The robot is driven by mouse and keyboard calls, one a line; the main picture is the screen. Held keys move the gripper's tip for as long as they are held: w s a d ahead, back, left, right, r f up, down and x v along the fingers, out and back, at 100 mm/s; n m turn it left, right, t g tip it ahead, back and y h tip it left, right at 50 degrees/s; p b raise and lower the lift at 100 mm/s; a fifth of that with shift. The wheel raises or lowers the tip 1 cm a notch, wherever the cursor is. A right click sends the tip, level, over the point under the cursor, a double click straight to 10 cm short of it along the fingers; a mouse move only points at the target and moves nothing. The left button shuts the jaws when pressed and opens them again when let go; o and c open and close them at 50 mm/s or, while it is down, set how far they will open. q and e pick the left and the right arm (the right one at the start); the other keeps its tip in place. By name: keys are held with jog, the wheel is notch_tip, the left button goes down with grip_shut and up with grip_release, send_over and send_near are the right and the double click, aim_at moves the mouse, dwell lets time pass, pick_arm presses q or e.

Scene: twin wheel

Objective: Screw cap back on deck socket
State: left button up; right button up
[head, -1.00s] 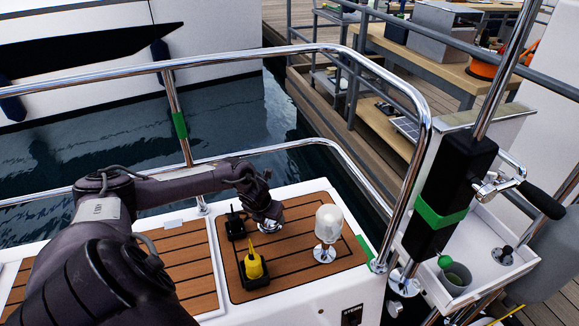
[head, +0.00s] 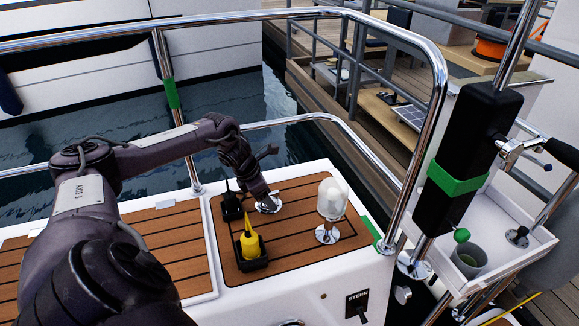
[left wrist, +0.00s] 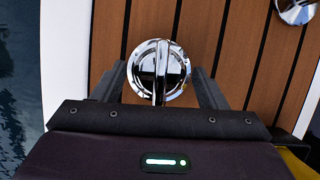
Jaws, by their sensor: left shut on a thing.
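My left gripper (head: 266,202) points down at the teak deck panel (head: 290,245), between the black handheld and the white-domed light. In the left wrist view a round chrome cap (left wrist: 160,62) with a raised bar across it lies between the two dark fingers, and the gripper (left wrist: 160,88) is shut on it. The chrome fitting also shows at deck level under the gripper in the head view (head: 269,206). The cap covers the socket's opening, so I cannot tell how the threads sit. My right gripper is not in view.
A white-domed light (head: 332,197) on a chrome base stands right of the gripper. A yellow handheld (head: 251,245) and a black handheld (head: 232,205) stand in holders close by. A chrome rail (head: 300,119) runs behind. A tray (head: 530,249) with a cup (head: 469,260) is at the right.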

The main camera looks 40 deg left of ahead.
pick_arm(q)
jog(key=shift+m, duration=0.5)
jog(key=o, duration=1.2)
jog(key=shift+c, duration=0.2)
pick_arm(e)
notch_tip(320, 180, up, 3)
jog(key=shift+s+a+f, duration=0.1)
